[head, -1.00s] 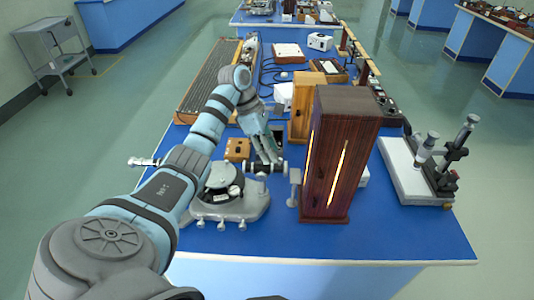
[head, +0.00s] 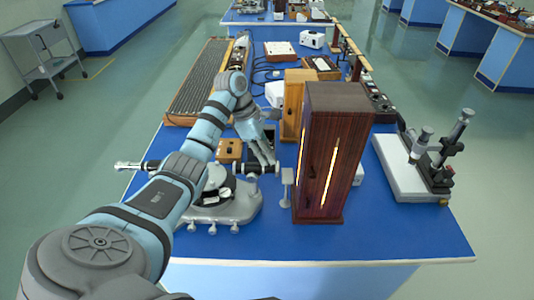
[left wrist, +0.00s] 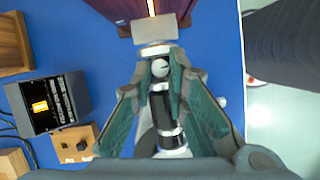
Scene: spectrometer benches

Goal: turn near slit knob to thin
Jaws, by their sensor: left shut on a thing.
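The spectrometer (head: 225,212) stands near the table's front, its grey base and round table partly hidden behind my left arm. Its dark collimator tube (head: 258,168) points right, towards the tall dark wood lamp box (head: 335,150) with a bright vertical slit. In the left wrist view the small round slit knob (left wrist: 160,68) sits at the tube's end, between my fingertips. My left gripper (head: 264,160) reaches down to this end and is closed in on the knob; its green-padded fingers (left wrist: 160,76) flank it. The exact contact is hard to see. My right gripper is out of view.
A grey plate on a stand (head: 287,188) is between the tube end and the lamp box. A small wooden box (head: 230,149) lies behind the spectrometer. A microscope-like instrument (head: 425,165) stands on the right. The blue tabletop in front is clear.

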